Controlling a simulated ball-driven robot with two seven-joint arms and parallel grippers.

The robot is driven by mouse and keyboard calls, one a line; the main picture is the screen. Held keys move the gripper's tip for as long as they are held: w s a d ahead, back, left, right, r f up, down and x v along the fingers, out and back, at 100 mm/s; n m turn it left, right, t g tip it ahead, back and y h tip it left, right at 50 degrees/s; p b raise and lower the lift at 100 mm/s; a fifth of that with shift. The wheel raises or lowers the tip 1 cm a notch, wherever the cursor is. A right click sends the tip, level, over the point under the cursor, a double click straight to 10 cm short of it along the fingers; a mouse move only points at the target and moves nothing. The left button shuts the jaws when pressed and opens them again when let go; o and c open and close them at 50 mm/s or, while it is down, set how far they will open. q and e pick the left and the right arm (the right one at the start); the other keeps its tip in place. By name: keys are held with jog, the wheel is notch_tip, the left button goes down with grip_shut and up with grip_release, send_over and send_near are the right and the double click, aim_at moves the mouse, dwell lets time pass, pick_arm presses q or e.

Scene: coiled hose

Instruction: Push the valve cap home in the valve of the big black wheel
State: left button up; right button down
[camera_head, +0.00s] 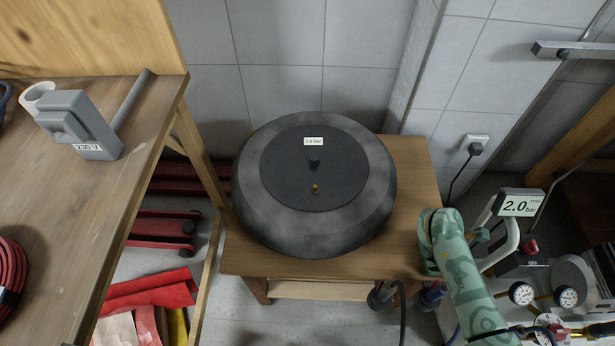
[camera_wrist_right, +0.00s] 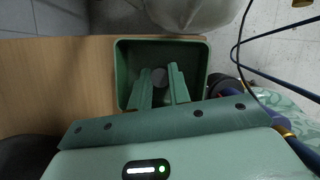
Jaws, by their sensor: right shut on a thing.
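The big black wheel (camera_head: 265,217) lies flat on a low wooden table. A short dark stub (camera_head: 314,163) stands at its middle, and a small brass-coloured piece (camera_head: 315,189), which looks like the valve, sits just in front of it. My right gripper (camera_wrist_right: 162,82) reaches down into a green box (camera_wrist_right: 122,75), its fingers around a small grey round piece (camera_wrist_right: 159,76) that looks like the valve cap. In the head view my right arm is at the table's right edge, well right of the wheel, its fingertips hidden. My left gripper is out of view.
The low table (camera_head: 410,165) has bare wood right of the wheel. A workbench (camera_head: 130,190) with a grey 230 V device (camera_head: 80,125) stands at left. A 2.0 bar display (camera_head: 520,203) and gauges (camera_head: 521,293) are at right. A tiled wall (camera_head: 280,85) is close behind.

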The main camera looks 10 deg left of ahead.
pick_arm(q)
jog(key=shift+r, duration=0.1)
pick_arm(e)
jog(key=shift+r, duration=0.15)
